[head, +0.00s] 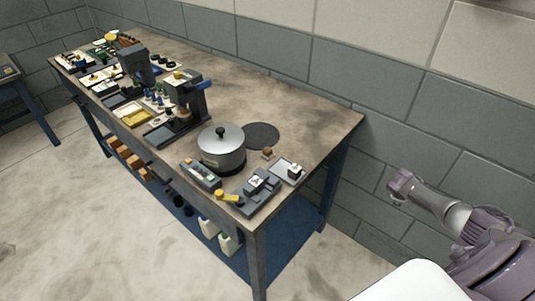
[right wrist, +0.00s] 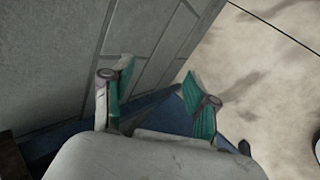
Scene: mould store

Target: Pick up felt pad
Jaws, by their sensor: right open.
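A flat, dark grey round disc (head: 263,136) lies on the workbench just behind and right of a lidded metal pot; it looks like the felt pad, though I cannot be sure. The pot hides none or little of it. My right gripper (right wrist: 155,82) is open and empty in the right wrist view, its teal finger pads spread apart, with wall, blue metal and floor beyond it. The disc is not seen in that view. In the head view my right arm is at the right, clear of the bench. My left gripper is not in view.
The workbench (head: 315,112) stands along a block wall. The pot (head: 222,150), a small brown block (head: 267,153), a grey tray (head: 287,172) and a grey device (head: 258,190) stand near the disc. Presses and small parts crowd the far end. The bench's back right is bare.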

